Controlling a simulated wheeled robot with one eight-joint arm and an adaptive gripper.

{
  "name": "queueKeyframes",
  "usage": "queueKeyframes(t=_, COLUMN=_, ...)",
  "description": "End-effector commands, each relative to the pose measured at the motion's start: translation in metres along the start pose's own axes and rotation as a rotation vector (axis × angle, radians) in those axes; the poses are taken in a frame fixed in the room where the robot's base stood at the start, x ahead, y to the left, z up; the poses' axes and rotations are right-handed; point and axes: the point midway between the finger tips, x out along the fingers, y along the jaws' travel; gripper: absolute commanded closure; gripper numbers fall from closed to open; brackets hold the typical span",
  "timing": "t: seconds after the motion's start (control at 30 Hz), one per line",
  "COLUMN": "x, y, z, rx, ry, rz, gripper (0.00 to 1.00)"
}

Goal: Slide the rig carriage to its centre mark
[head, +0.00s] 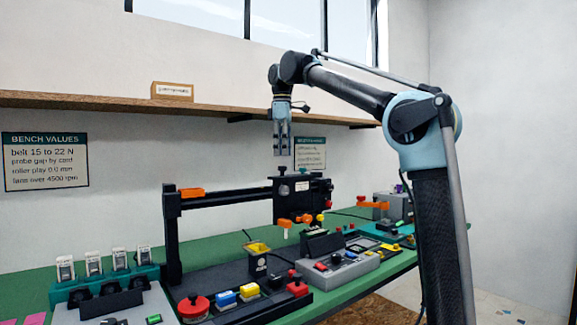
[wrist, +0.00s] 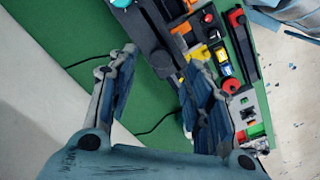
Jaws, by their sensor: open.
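The rig (head: 173,235) is a black frame on the bench with a horizontal rail (head: 235,194). Its dark, boxy carriage (head: 316,202) is at the right end of the rail, with a knob on top and orange parts below. An orange piece (head: 191,192) sits on the rail near the left post. I cannot make out a centre mark. My gripper (head: 282,150) points down, open and empty, above the carriage's left part and apart from it. In the wrist view my gripper (wrist: 161,60) has its fingers spread over the bench, with black rig parts (wrist: 150,35) beyond.
The green bench (head: 25,288) holds a grey control box (head: 345,268), a red button (head: 193,306) and a teal rack (head: 105,280). A wooden shelf (head: 200,104) runs along the wall behind my arm. A sign (head: 310,153) hangs behind my gripper.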

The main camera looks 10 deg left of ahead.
Motion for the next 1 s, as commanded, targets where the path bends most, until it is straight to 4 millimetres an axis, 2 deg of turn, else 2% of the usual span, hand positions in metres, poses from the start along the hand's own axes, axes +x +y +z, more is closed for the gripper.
queueKeyframes(t=0.1, x=0.017, y=-0.002, z=-0.002, rx=-0.004, ry=0.0, rz=0.0, gripper=0.54)
queueKeyframes(t=0.33, x=0.041, y=-0.003, z=-0.006, rx=-0.009, ry=0.0, rz=0.0, gripper=0.54)
queueKeyframes(t=0.5, x=0.048, y=-0.004, z=-0.007, rx=-0.01, ry=0.0, rz=0.0, gripper=0.54)
queueKeyframes(t=0.77, x=0.049, y=-0.004, z=-0.007, rx=-0.011, ry=0.0, rz=0.0, gripper=0.54)
queueKeyframes(t=0.8, x=0.049, y=-0.004, z=-0.007, rx=-0.011, ry=0.0, rz=0.0, gripper=0.59)
queueKeyframes(t=1.0, x=0.048, y=-0.004, z=-0.007, rx=-0.011, ry=0.0, rz=0.0, gripper=1.0)
